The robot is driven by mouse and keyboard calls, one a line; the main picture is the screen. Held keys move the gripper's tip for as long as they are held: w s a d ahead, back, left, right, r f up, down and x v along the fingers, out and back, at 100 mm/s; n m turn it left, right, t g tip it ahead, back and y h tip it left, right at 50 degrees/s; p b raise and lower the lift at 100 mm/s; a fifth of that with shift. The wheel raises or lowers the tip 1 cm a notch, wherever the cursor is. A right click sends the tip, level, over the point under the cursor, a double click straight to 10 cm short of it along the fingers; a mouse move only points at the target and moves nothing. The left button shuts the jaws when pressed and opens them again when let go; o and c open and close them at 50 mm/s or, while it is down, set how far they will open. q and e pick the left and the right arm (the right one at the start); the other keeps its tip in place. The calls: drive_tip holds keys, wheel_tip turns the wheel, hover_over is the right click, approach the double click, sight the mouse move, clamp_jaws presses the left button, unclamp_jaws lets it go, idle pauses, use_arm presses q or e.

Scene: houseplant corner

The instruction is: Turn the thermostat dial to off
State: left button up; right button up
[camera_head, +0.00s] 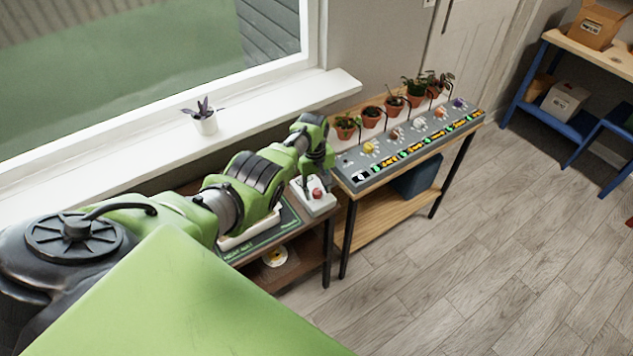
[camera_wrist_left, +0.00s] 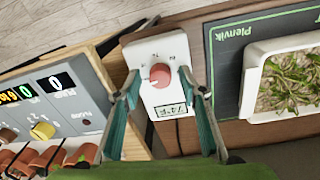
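The thermostat is a white box (camera_head: 308,204) with a red dial (camera_head: 317,194), at the right end of the dark wooden table. In the left wrist view the thermostat (camera_wrist_left: 151,49) shows its dial (camera_wrist_left: 160,75) between my fingers, with small marks around it too small to read. A display near its lower edge seems to read 74°F. My left gripper (camera_wrist_left: 159,74) is open, one teal finger on each side of the dial with gaps between. In the head view the left gripper (camera_head: 319,166) points down just above the thermostat. My right gripper is not in view.
A grey control panel (camera_wrist_left: 84,92) with knobs and displays stands close beside the thermostat on a wooden bench. On the other side lie a green mat (camera_wrist_left: 228,75) and a white tray of seedlings (camera_wrist_left: 254,85). Potted plants (camera_head: 371,116) line the bench's back. A windowsill (camera_head: 270,117) runs behind.

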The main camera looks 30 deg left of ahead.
sight(316, 192)
use_arm(q)
wheel_tip(316, 192, up, 12)
drive_tip(key=shift+s+a, duration=0.2)
idle(0.4)
idle(0.4)
